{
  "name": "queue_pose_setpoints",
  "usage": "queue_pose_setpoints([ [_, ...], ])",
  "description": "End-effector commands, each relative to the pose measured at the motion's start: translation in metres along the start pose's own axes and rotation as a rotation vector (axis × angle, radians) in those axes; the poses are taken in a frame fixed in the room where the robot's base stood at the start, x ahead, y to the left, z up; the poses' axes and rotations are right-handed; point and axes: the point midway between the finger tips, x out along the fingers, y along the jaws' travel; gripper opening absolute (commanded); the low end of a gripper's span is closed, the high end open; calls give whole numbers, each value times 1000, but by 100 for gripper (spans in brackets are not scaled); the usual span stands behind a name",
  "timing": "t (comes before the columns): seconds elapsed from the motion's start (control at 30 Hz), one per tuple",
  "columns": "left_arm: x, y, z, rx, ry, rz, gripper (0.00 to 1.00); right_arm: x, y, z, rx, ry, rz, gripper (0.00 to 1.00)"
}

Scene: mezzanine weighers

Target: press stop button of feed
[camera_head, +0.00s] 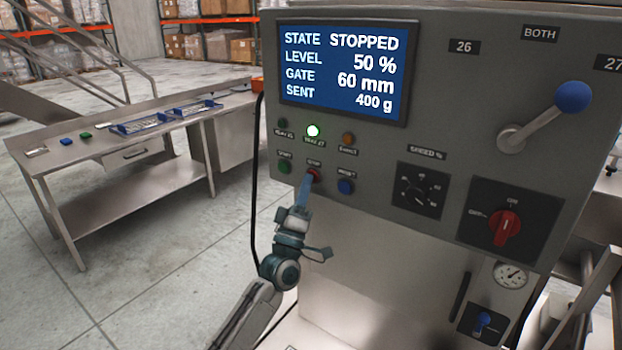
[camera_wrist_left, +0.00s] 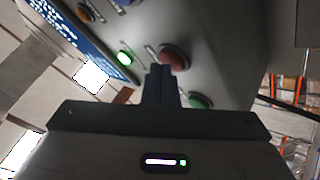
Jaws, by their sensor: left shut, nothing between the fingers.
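A grey control panel (camera_head: 440,60) fills the right of the head view. Its screen (camera_head: 343,72) reads STATE STOPPED, LEVEL 50 %, GATE 60 mm, SENT 400 g. The red stop button (camera_head: 314,174) sits in the lower button row, between a green start button (camera_head: 284,168) and a blue button (camera_head: 345,187). My left gripper (camera_head: 303,190) is shut and empty, its fingertips at the stop button from below. In the left wrist view the fingers (camera_wrist_left: 160,72) reach up beside the red button (camera_wrist_left: 174,57); I cannot tell whether they touch it. My right gripper is not in view.
A lit green lamp (camera_head: 313,131) is above the stop button. A speed dial (camera_head: 418,192), a red rotary switch (camera_head: 506,228) and a blue-knobbed lever (camera_head: 572,97) are to the right. A steel table (camera_head: 110,145) stands at left, with open floor before it.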

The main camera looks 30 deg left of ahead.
Motion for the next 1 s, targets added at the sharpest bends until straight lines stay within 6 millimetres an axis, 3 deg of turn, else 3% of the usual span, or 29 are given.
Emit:
queue_pose_setpoints([
  [1.0,-11,8,-8,0,0,0,0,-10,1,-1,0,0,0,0],
])
